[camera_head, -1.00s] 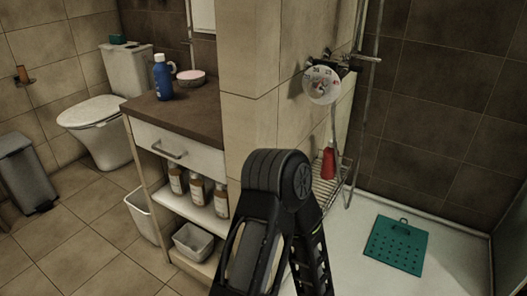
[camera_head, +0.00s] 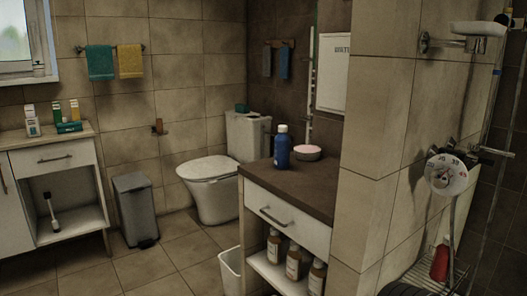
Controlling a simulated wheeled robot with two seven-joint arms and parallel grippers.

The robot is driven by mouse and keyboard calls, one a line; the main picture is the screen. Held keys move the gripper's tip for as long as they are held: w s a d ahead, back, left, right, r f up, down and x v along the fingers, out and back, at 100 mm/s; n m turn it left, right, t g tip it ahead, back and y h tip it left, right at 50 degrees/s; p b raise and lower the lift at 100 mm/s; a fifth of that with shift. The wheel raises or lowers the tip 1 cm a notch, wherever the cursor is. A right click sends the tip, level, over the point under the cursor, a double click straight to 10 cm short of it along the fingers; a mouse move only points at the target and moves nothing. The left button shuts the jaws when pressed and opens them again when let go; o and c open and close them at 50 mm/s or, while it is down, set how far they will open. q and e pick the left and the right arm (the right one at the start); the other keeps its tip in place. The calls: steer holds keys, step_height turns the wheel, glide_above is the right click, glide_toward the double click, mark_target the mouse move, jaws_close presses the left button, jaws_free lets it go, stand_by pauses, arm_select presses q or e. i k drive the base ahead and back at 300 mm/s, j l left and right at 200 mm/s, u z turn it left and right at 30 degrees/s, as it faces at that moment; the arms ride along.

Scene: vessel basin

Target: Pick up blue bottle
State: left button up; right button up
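The blue bottle (camera_head: 282,149) has a white cap and stands upright on the brown top of a counter (camera_head: 300,188), near its back left side. Nothing touches it except the counter top, and a pink-topped round dish stands just to its right. Only a dark rounded part of my arm shows at the bottom edge, right of the middle. Neither of my grippers shows in the head view, so I cannot see their fingers.
A tiled wall (camera_head: 375,150) stands right of the counter. A pink dish (camera_head: 307,152) is beside the bottle. A toilet (camera_head: 215,185), a grey bin (camera_head: 135,208) and a left cabinet (camera_head: 58,160) stand beyond. The tiled floor between the left cabinet and counter is mostly clear.

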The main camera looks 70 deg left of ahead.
mark_target(282, 141)
steer(key=u, duration=2.15)
steer(key=i+l+u, duration=0.25)
steer(key=i+l, duration=0.15)
